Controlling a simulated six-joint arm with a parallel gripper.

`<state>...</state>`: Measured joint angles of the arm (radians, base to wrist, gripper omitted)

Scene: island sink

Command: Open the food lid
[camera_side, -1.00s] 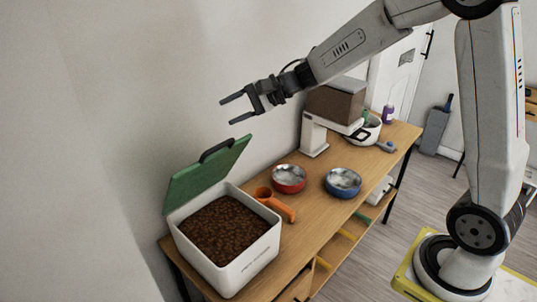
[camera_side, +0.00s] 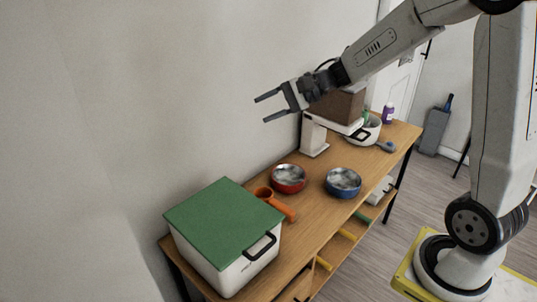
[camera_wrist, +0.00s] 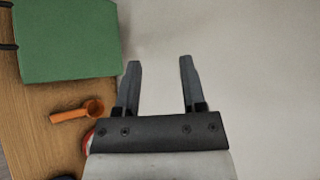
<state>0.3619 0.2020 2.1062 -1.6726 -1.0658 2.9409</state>
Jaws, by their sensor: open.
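The food lid (camera_side: 225,220) is a flat green panel lying shut on top of the white food box (camera_side: 215,272) at the table's near left end. Its black handle (camera_side: 261,246) is at the front right edge, facing the room. In the wrist view the green lid (camera_wrist: 68,38) fills the upper left, with black handle parts at its left edge. My gripper (camera_side: 260,108) is open and empty, in the air above and to the right of the box, well apart from the lid. Its two fingers (camera_wrist: 160,64) point up in the wrist view. The food inside is hidden.
An orange scoop (camera_side: 276,203) lies just right of the box. A red bowl (camera_side: 289,178) and a blue bowl (camera_side: 342,182) stand farther along the wooden table (camera_side: 318,213). A brown and white dispenser (camera_side: 314,136) stands behind them. The wall is close behind the table.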

